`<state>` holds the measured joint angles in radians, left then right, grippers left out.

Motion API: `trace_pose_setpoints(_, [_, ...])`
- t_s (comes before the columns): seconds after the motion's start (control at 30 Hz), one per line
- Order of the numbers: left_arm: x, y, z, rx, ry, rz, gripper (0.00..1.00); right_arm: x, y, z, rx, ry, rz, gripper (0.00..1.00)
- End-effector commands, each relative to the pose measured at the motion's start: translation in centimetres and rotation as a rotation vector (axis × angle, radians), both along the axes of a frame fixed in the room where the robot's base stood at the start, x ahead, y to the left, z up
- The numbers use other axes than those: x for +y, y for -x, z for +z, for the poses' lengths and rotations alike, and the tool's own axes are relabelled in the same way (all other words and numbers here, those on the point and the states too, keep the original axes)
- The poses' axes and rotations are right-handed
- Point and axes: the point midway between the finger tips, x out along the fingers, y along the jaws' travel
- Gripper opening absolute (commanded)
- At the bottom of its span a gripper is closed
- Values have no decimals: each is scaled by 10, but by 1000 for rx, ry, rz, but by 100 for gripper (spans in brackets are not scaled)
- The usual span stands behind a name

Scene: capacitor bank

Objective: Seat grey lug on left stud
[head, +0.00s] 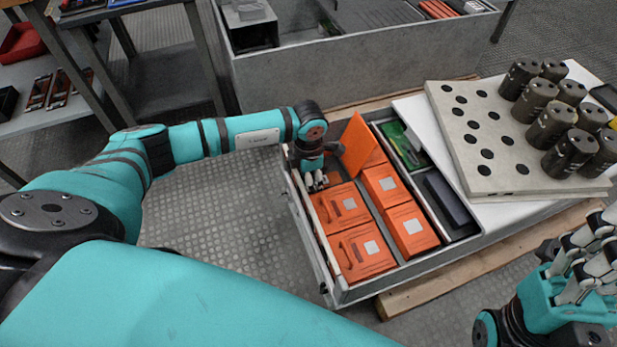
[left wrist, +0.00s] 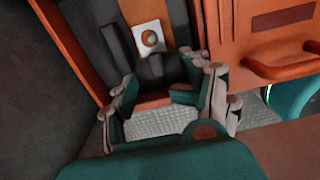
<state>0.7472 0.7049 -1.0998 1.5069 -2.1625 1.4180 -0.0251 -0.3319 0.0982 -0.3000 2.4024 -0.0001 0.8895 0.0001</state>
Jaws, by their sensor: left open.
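My left gripper (head: 317,181) reaches down at the far left of an open crate, beside a raised orange panel (head: 362,146). In the left wrist view the gripper (left wrist: 165,92) is open, its fingers spread on both sides of a dark grey piece (left wrist: 155,67). That piece may be the grey lug, but I cannot tell for sure. Just above it is a white square plate with a round copper-coloured stud (left wrist: 149,38). Whether the dark piece touches the stud is unclear. In the head view the arm and panel hide this spot. My right gripper (head: 580,262) is at the right edge, away from the crate.
Several orange boxes (head: 365,252) with handles fill the crate (head: 343,297). A dark case (head: 447,198) and a green board (head: 402,146) lie in its right compartments. A grey plate with holes (head: 500,165) and several dark cylinders (head: 570,152) stand at right. Floor at left is clear.

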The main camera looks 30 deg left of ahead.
Motion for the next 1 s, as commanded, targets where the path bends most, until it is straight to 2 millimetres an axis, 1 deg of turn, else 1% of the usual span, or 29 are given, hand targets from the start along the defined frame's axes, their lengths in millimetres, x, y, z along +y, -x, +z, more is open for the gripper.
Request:
trace_pose_setpoints(0.03, [2, 3, -8, 7, -6, -1, 55, 0, 0, -1, -1, -2, -1, 32])
trace_pose_setpoints(0.17, [2, 3, -2, 6, -5, 0, 55, 0, -1, -1, 0, -2, -1, 32])
trace_pose_setpoints(0.27, [2, 2, 11, 3, -4, -1, 55, 0, -1, -1, 0, -1, -1, 32])
trace_pose_setpoints(0.5, [0, 2, 53, -4, -5, -1, 55, 0, 0, -1, 0, 0, 0, 32])
trace_pose_setpoints(0.6, [0, 2, 67, -5, -3, 0, 55, 0, 0, -1, 0, 0, 0, 32])
trace_pose_setpoints(0.7, [-1, 2, 76, -5, -3, 1, 55, 0, 0, -1, 0, 0, 0, 32])
trace_pose_setpoints(0.8, [-1, 3, 82, -5, -5, 0, 55, 0, 0, 0, 0, 0, 0, 32])
trace_pose_setpoints(1.0, [-1, 3, 85, -6, -4, 0, 55, 0, -1, 0, 8, 2, 0, 32])
